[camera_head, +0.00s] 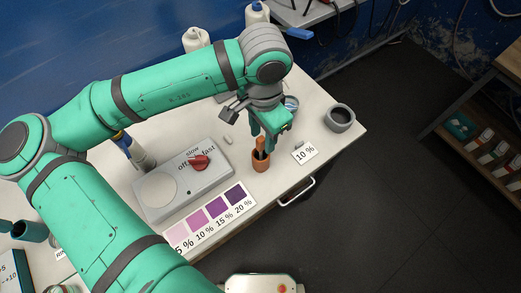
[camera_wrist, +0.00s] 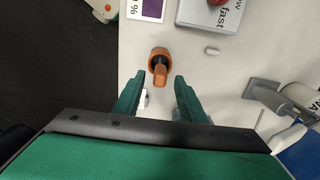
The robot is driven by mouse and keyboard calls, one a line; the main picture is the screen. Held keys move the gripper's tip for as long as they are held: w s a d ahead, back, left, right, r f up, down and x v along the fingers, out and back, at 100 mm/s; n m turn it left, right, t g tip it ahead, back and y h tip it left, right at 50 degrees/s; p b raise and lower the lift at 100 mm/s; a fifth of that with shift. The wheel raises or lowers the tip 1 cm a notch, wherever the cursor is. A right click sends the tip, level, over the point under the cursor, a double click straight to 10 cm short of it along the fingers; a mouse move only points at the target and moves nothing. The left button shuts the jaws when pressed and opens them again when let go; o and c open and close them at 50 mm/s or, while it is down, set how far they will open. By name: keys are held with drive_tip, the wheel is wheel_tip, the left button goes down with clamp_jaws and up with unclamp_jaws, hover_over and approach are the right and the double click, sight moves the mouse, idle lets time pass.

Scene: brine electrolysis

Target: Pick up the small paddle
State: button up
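The small paddle (camera_head: 261,147) is brown-orange and stands in a small orange cup (camera_head: 261,163) near the front edge of the white table. In the wrist view the paddle (camera_wrist: 160,76) shows upright in the cup (camera_wrist: 153,55), its top leaning toward the fingers. My gripper (camera_head: 263,138) is just above the cup, fingers pointing down. In the wrist view my gripper (camera_wrist: 157,88) is open, with one green finger to each side of the paddle's line. The paddle shows just past the fingertips; I cannot tell whether they touch it. The paddle's lower end is hidden in the cup.
A grey stirrer (camera_head: 182,182) with a red knob stands left of the cup, with a purple colour chart (camera_head: 213,215) before it. A "10 %" card (camera_head: 305,153) and a grey bowl (camera_head: 340,118) are to the right. A small white bar (camera_head: 228,140) lies behind the cup.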

sight(260, 148)
drive_tip(key=shift+s+a+f, duration=0.15)
drive_tip(key=shift+f, duration=1.2)
drive_tip(key=shift+s+a+f, duration=0.1)
drive_tip(key=shift+a+f, duration=0.05)
drive_tip(key=shift+f, duration=1.15)
drive_tip(key=shift+c, duration=0.7)
clamp_jaws()
